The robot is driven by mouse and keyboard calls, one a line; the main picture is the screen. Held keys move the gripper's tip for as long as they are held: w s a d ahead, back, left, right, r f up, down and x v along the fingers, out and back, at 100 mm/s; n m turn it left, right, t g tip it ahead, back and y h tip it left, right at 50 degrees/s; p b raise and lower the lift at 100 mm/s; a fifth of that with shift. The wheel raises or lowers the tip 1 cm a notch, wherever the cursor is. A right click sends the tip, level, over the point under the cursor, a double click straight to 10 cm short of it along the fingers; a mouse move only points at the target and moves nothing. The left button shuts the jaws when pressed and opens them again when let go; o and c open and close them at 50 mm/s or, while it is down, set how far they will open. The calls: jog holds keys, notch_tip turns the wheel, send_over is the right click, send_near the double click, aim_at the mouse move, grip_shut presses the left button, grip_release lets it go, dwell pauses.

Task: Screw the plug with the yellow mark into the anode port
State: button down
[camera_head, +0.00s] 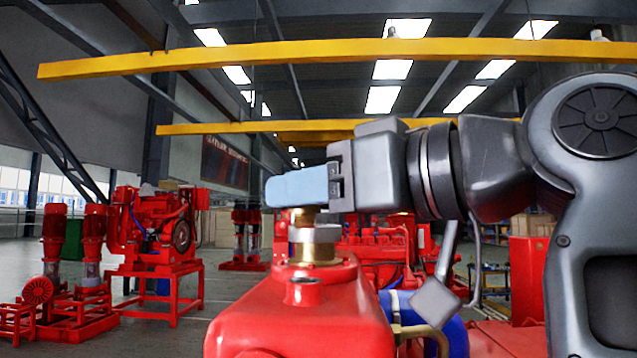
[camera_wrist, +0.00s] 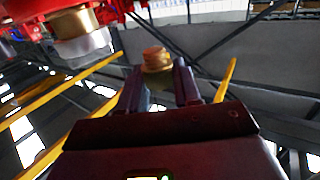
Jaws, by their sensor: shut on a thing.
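My gripper (camera_head: 297,188) is above the red engine housing, its light-blue fingers pointing left. It is shut on a brass plug (camera_wrist: 157,60), seen between the dark fingers (camera_wrist: 158,88) in the wrist view. In the head view the plug's brass end (camera_head: 304,216) shows below the fingers. Under it a silver ring on a brass collar (camera_head: 315,251) stands on the housing, probably the port. The wrist view shows this brass and silver fitting (camera_wrist: 80,35) at upper left, apart from the plug. I cannot make out a yellow mark.
The red housing (camera_head: 300,318) fills the lower middle, with a short red stub (camera_head: 302,290) in front of the collar. A blue cylinder (camera_head: 450,334) and a brass pipe lie to its right. Other red pumpsets (camera_head: 155,235) stand at left. Yellow beams (camera_head: 300,50) cross overhead.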

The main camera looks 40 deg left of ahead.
jog(key=shift+f+b, duration=0.9)
jog(key=shift+f, duration=0.8)
jog(key=n+g, duration=0.2)
jog(key=g, duration=0.2)
jog(key=shift+w+n+p, duration=0.15)
jog(key=shift+n+p, duration=0.2)
jog(key=shift+n, duration=0.05)
jog(key=n+g+h, duration=0.1)
jog(key=g, duration=0.1)
jog(key=n+g+h, duration=0.1)
jog(key=n+g, duration=0.1)
jog(key=shift+g+p, duration=0.3)
jog(key=shift+g, duration=0.1)
jog(key=shift+f+b, duration=1)
jog(key=shift+f, duration=0.15)
